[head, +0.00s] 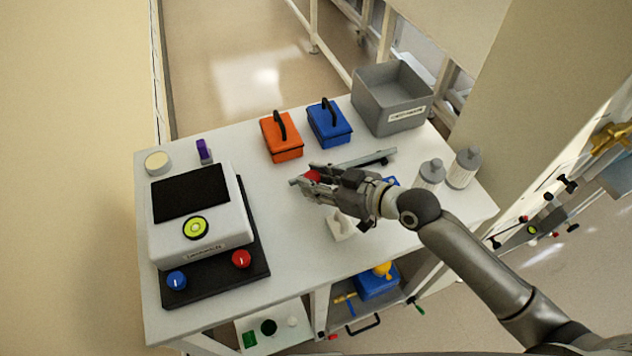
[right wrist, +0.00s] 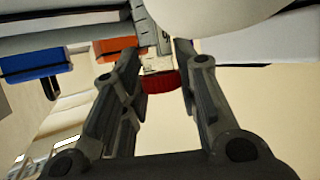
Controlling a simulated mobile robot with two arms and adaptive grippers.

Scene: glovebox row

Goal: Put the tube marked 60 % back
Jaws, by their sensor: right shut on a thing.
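My right gripper (head: 303,182) is above the middle of the white table, shut on a small red-capped thing (head: 312,176). In the right wrist view the red cap (right wrist: 160,82) sits between the two fingers (right wrist: 165,75), with a pale part above it. It looks like a tube, but no 60 % mark is readable. A grey slotted bar (head: 370,158), possibly a rack, lies just behind the gripper and is partly hidden by it. A white shaped piece (head: 341,226) lies under my right arm, partly covered. My left gripper is not in view.
A device with a dark screen (head: 190,193) fills the table's left side. An orange box (head: 283,143), a blue box (head: 330,128) and a grey bin (head: 390,105) stand along the back. Two bottles (head: 431,173) (head: 464,168) stand right. The front middle is clear.

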